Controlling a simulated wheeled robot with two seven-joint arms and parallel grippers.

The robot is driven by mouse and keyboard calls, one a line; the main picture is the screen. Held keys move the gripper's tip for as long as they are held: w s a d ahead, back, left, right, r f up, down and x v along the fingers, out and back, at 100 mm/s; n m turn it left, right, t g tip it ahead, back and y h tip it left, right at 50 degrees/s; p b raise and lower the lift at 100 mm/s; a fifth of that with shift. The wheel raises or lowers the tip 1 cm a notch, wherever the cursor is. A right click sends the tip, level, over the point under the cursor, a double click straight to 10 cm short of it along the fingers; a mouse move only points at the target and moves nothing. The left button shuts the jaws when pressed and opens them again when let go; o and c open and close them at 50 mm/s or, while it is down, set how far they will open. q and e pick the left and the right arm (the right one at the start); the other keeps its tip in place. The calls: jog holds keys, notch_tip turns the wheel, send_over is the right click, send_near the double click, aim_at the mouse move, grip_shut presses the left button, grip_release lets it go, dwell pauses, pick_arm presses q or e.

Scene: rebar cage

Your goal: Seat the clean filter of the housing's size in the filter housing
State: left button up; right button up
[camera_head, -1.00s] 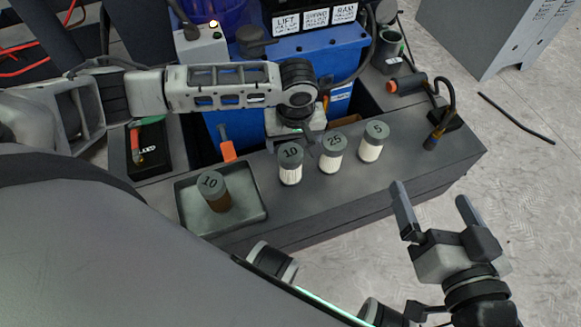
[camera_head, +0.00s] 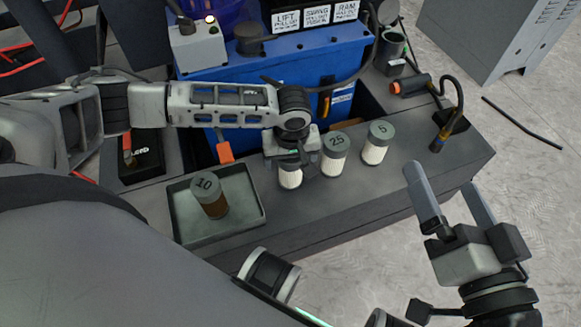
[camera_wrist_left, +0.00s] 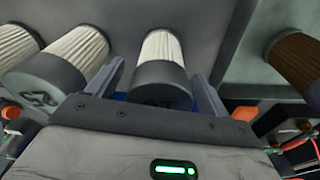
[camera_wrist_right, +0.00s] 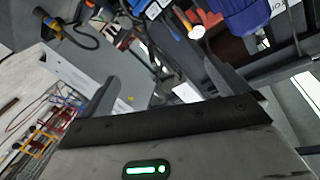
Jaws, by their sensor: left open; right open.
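The white clean filter marked 10 (camera_head: 291,178) stands upright on the grey bench top. My left gripper (camera_head: 289,153) is above it in the head view and covers its cap. In the left wrist view this filter (camera_wrist_left: 162,50) stands between the open fingers. A white filter marked 25 (camera_head: 334,157) and one marked 5 (camera_head: 376,145) stand to its right. A brown filter marked 10 (camera_head: 211,197) stands in a shallow tray (camera_head: 256,222). My right gripper (camera_head: 441,180) is open and empty, in front of the bench.
A blue unit (camera_head: 290,66) with white labels stands behind the filters. An orange-tipped handle (camera_head: 409,86) and a cabled connector (camera_head: 445,135) lie to the right. A grey box (camera_head: 197,48) with a lit lamp is at the back left. The bench's front right is clear.

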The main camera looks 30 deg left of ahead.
pick_arm(q)
jog(key=c, duration=1.2)
jog(key=shift+r, duration=0.1)
